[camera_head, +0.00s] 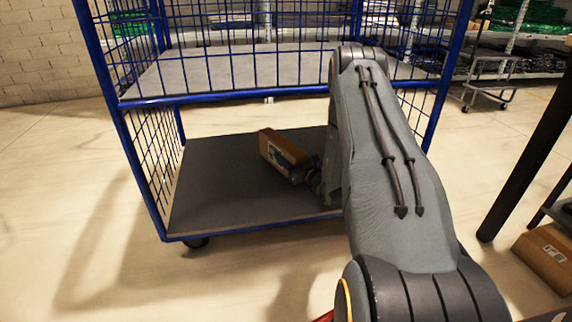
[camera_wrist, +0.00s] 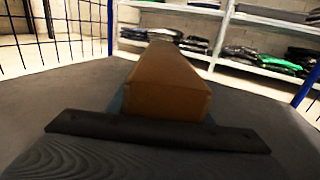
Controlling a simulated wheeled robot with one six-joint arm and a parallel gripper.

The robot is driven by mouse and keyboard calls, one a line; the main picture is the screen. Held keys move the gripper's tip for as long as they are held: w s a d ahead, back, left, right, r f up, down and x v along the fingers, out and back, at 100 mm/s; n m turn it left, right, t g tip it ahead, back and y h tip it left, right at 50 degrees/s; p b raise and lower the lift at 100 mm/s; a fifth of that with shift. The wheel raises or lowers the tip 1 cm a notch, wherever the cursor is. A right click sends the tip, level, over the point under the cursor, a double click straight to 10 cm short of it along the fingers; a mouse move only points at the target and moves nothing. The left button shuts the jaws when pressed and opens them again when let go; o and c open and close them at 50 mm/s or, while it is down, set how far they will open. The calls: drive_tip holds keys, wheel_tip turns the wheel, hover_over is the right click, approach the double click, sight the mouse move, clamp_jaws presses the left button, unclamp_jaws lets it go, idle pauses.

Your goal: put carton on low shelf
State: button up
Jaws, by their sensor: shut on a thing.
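A brown carton (camera_head: 284,150) is above the grey low shelf (camera_head: 225,195) of a blue wire trolley in the head view. It is tilted there, and I cannot tell whether it touches the shelf. My gripper (camera_head: 300,174) is shut on the carton at its near end, partly hidden by my arm. In the wrist view the carton (camera_wrist: 166,82) points away from me, with the dark gripper bar (camera_wrist: 155,132) across its near end. The low shelf (camera_wrist: 60,90) spreads around it in that view. The fingertips are not clearly visible.
The trolley's upper shelf (camera_head: 215,70) and blue wire sides (camera_head: 150,150) surround the space over the low shelf. The left part of the low shelf is bare. Another carton (camera_head: 548,255) lies at the right. Racks with folded clothes (camera_wrist: 240,55) stand behind.

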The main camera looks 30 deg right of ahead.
drive_tip(key=shift+f+b, duration=0.35)
drive_tip(key=shift+f, duration=0.75)
drive_tip(key=shift+f, duration=0.1)
drive_tip(key=o, duration=1.5)
drive_tip(key=shift+a, duration=0.1)
drive_tip(key=shift+o, duration=0.2)
drive_tip(key=shift+s, duration=0.25)
drive_tip(key=s+p, duration=0.2)
drive_tip(key=s, duration=0.1)
drive_tip(key=s+p, duration=0.2)
drive_tip(key=s, duration=0.2)
drive_tip(key=s+d+p, duration=0.1)
drive_tip(key=s+p, duration=0.1)
drive_tip(key=s, duration=0.2)
drive_tip(key=shift+s+d, duration=0.1)
drive_tip(key=shift+s, duration=0.15)
